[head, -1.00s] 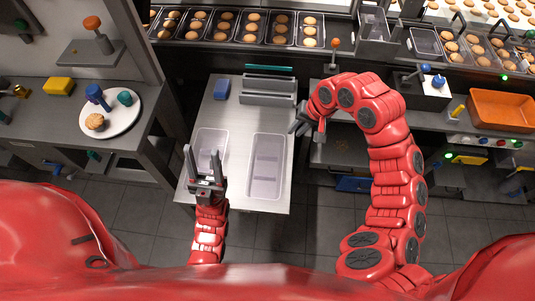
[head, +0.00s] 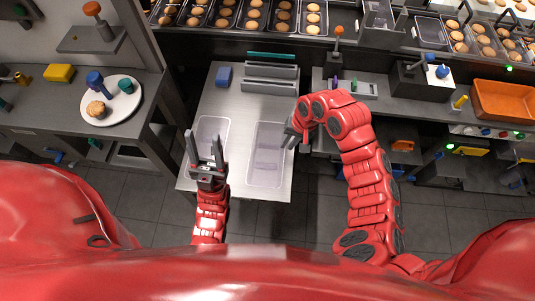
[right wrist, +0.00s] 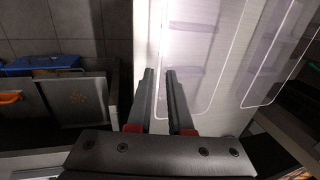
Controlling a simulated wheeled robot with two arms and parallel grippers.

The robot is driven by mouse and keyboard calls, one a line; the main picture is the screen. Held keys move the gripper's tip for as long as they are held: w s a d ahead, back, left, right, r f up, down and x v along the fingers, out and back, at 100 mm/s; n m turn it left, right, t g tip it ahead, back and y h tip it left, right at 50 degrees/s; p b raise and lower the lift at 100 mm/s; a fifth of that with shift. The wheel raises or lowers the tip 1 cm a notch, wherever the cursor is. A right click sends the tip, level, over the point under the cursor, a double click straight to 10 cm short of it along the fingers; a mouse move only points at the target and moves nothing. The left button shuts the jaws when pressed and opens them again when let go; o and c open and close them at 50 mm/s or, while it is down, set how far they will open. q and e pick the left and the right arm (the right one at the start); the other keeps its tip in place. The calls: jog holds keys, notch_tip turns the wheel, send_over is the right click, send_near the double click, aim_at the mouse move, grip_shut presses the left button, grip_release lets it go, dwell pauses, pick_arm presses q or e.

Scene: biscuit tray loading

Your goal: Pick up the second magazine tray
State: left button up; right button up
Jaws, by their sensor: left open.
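Two clear, shallow magazine trays lie on the steel table. The right one (head: 267,176) is long and shows several dividers; it is also in the right wrist view (right wrist: 205,62). The left one (head: 222,124) is partly hidden behind my left gripper (head: 204,139), which is open and empty, with its fingers pointing up the picture. My right gripper (head: 291,136) is at the right long side of the right tray. In the right wrist view its fingers (right wrist: 160,72) stand apart with nothing clearly between them, and the tray's side rim passes near their tips. Contact cannot be told.
A plate (head: 122,112) with a biscuit is on the left counter. An orange bin (head: 503,103) is at the right. Filled biscuit trays line the back.

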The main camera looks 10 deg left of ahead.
jog(key=shift+s+a+f+p, duration=0.1)
jog(key=shift+a+f+p, duration=0.1)
jog(key=shift+f+p, duration=0.1)
jog(key=p+x, duration=0.1)
jog(key=x, duration=0.2)
jog(key=shift+a+f, duration=0.15)
jog(key=shift+f, duration=0.5)
jog(key=shift+c, duration=0.3)
grip_shut()
